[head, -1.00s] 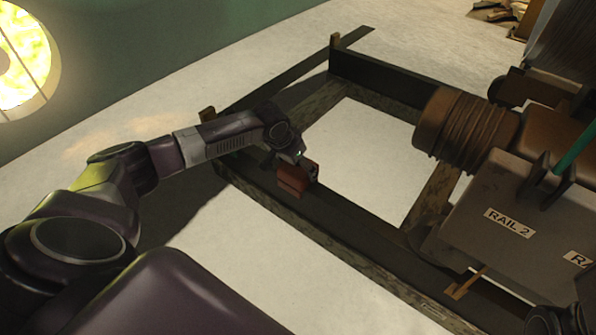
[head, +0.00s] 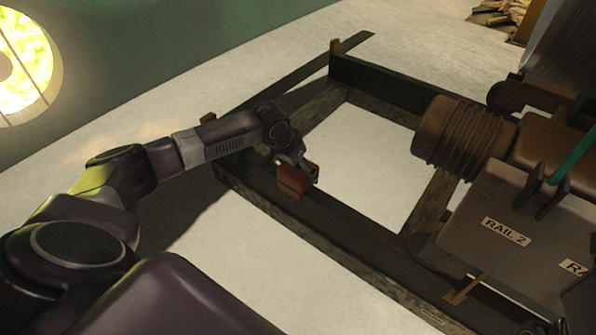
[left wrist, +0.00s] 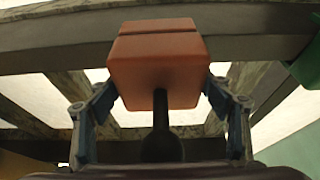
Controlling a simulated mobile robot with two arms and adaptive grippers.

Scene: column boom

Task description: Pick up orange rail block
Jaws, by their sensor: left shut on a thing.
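The orange rail block (head: 292,181) is a small boxy block with a groove across its top. In the left wrist view the block (left wrist: 158,65) fills the upper middle, between the two blue-grey fingers. My left gripper (head: 306,169) is shut on it, one finger against each side in the left wrist view (left wrist: 160,90). In the head view the block is over the dark near rail (head: 335,221); I cannot tell how far it is above the rail. My right gripper is not in view.
The dark rail frame surrounds a pale open floor patch (head: 362,150). At the right stand a brown ribbed cylinder (head: 462,138) and a grey housing labelled RAIL 2 (head: 506,232). A green piece (left wrist: 306,68) shows at the right in the left wrist view.

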